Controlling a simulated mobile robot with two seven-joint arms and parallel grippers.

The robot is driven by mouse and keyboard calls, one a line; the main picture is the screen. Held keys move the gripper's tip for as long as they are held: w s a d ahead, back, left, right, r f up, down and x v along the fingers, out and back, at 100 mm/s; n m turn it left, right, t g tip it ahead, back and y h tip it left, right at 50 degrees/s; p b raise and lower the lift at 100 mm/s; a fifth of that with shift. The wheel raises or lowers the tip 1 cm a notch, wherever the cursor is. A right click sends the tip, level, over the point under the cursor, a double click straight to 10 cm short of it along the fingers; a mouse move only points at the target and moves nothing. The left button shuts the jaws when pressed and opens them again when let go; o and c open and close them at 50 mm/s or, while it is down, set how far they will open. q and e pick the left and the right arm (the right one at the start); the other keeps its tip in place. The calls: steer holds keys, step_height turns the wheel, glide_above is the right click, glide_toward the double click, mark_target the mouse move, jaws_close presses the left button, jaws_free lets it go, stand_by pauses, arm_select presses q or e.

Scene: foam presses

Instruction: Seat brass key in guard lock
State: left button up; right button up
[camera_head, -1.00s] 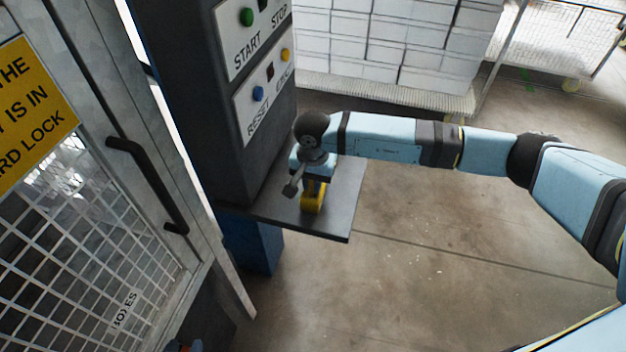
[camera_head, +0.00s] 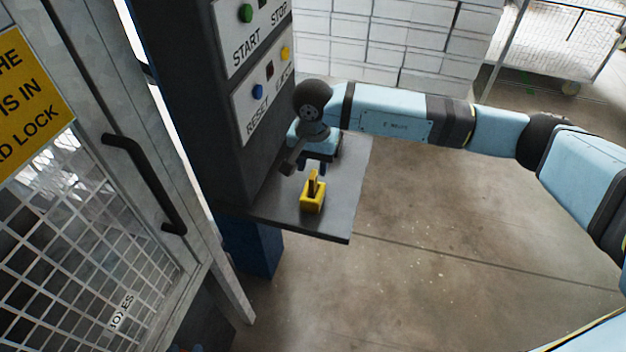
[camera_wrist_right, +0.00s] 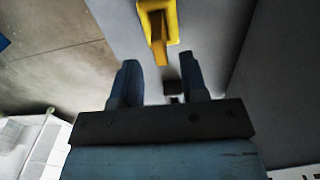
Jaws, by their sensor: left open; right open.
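A small yellow block, which looks like the guard lock (camera_head: 313,204), sits on the dark shelf under the control panel. A brownish upright piece, which looks like the brass key (camera_head: 312,184), stands up from it; how deep it sits is hidden. The wrist view shows the yellow lock (camera_wrist_right: 173,30) at the top and the key (camera_wrist_right: 160,52) pointing toward my fingers. My right gripper (camera_head: 313,167) is open and empty, just behind and above the key, with its fingers apart (camera_wrist_right: 159,64). My left gripper cannot be made out.
The control panel (camera_head: 262,105) with START, STOP and RESET rises close behind the shelf (camera_head: 340,205). A mesh guard door (camera_head: 90,265) with a black handle (camera_head: 147,185) stands at left. White stacked boxes (camera_head: 370,50) are at the back. The floor right of the shelf is clear.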

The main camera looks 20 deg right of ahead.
step_height(320, 180, up, 6)
steer(key=shift+f+b, duration=0.15)
steer(key=shift+b, duration=0.3)
